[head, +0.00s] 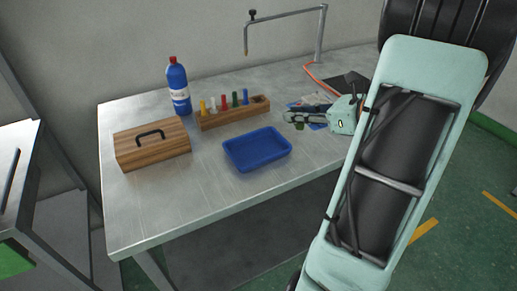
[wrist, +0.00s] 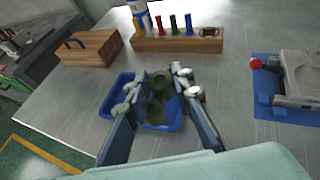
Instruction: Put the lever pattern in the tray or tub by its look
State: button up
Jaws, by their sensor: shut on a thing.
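My gripper (wrist: 158,88) is shut on a dark green lever pattern (wrist: 157,108), which shows between its fingers in the wrist view. The fingers partly cover the pattern. In the head view my gripper (head: 299,118) hangs to the right of and behind the blue tray. The blue tray (head: 233,155) is shallow, looks empty in the head view, and sits near the table's front edge. In the wrist view the blue tray (wrist: 112,104) lies beyond the fingers, partly hidden by them and the pattern. I see no separate tub.
A wooden box with a black handle (head: 152,147) stands left. A blue bottle (head: 178,88) and a wooden rack (head: 232,118) of coloured pieces stand at the back. A grey device with a red knob (wrist: 300,78) sits on a blue mat. Bare table surrounds the tray.

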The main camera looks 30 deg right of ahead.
jog(key=b, duration=0.2)
send_over(259, 151)
jog(key=s+d, duration=0.1)
jog(key=d, duration=0.1)
jog(key=f, duration=0.6)
jog(key=shift+a+f, duration=0.15)
jog(key=shift+a, duration=0.1)
jog(key=f, duration=0.1)
jog(key=a+f, duration=0.1)
jog(key=f, duration=0.1)
jog(key=w+f, duration=0.1)
jog(key=shift+a+f+b, duration=0.15)
jog(key=shift+a+b, duration=0.15)
jog(key=shift+f, duration=0.35)
jog(key=shift+f, duration=0.1)
jog(key=shift+f, duration=0.15)
jog(key=o, duration=1)
jog(key=shift+c, duration=0.2)
jog(key=shift+r, duration=0.2)
